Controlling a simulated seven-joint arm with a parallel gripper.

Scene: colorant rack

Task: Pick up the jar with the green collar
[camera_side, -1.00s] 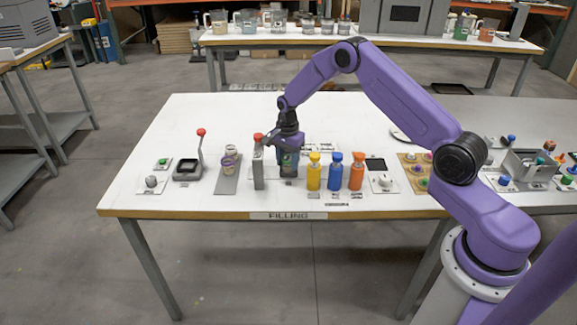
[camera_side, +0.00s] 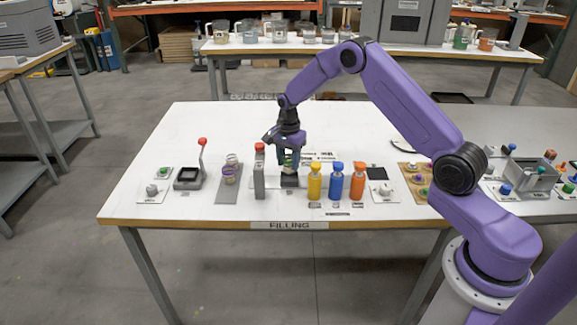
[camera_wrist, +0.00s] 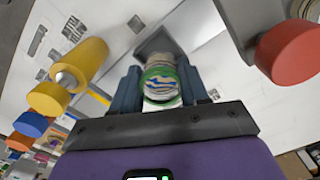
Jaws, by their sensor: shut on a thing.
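The jar with the green collar (camera_wrist: 160,74) sits between the two blue-grey fingers of my gripper (camera_wrist: 161,92) in the wrist view. The fingers are shut on its sides. In the side view my gripper (camera_side: 288,160) holds the jar (camera_side: 290,165) over the dark base of the filling station (camera_side: 290,181), just right of the grey post with the red top (camera_side: 259,175). The fingers hide part of the jar. The exact gap between jar and base is hard to tell.
Yellow (camera_side: 314,184), blue (camera_side: 336,183) and orange (camera_side: 358,182) bottles stand close to the right. Jars (camera_side: 230,172) on a grey strip and a red-knobbed lever device (camera_side: 190,176) stand to the left. The table's back left is clear.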

